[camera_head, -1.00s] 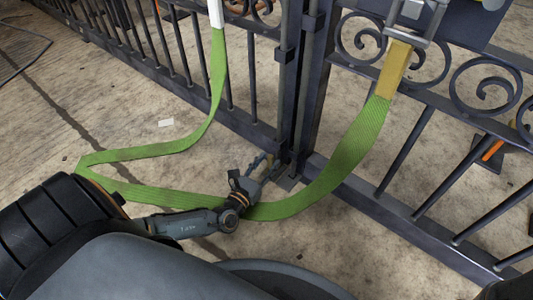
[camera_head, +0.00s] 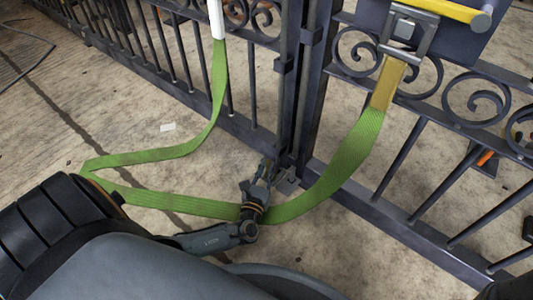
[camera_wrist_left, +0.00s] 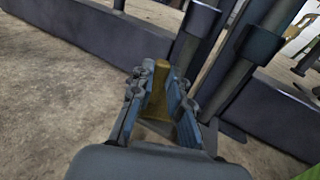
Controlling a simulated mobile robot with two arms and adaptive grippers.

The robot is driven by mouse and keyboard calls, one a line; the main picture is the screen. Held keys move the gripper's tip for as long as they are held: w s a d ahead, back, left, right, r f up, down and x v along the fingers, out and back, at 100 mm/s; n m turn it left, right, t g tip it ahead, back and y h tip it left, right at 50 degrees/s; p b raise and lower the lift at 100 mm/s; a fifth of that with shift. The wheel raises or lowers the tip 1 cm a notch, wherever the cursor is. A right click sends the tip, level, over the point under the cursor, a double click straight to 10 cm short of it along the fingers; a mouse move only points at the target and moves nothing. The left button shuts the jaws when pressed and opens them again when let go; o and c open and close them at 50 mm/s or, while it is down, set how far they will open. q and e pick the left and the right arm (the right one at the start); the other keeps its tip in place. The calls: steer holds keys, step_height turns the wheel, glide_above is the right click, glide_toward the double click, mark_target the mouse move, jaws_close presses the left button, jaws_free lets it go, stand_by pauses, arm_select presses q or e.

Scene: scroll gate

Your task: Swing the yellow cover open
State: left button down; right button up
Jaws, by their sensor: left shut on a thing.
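My left gripper (camera_head: 266,172) is low at the foot of the gate's middle posts, pointing away from me. The piece stands beside the gate's lower rail and posts. In the head view the fingers hide most of it. My right gripper is not in view.
A green strap (camera_head: 150,155) loops over the floor, passes by my left wrist and rises to a buckle (camera_head: 406,32) on the right gate leaf. A yellow bar (camera_head: 440,10) is at the top right. Dark gate posts (camera_head: 290,90) stand just beyond the gripper.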

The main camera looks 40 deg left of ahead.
arm_select(q)
steer(key=shift+n+g+y, duration=0.4)
steer(key=shift+n+y, duration=0.3)
steer(key=shift+y, duration=0.3)
steer(key=c, duration=1.3)
jaws_free()
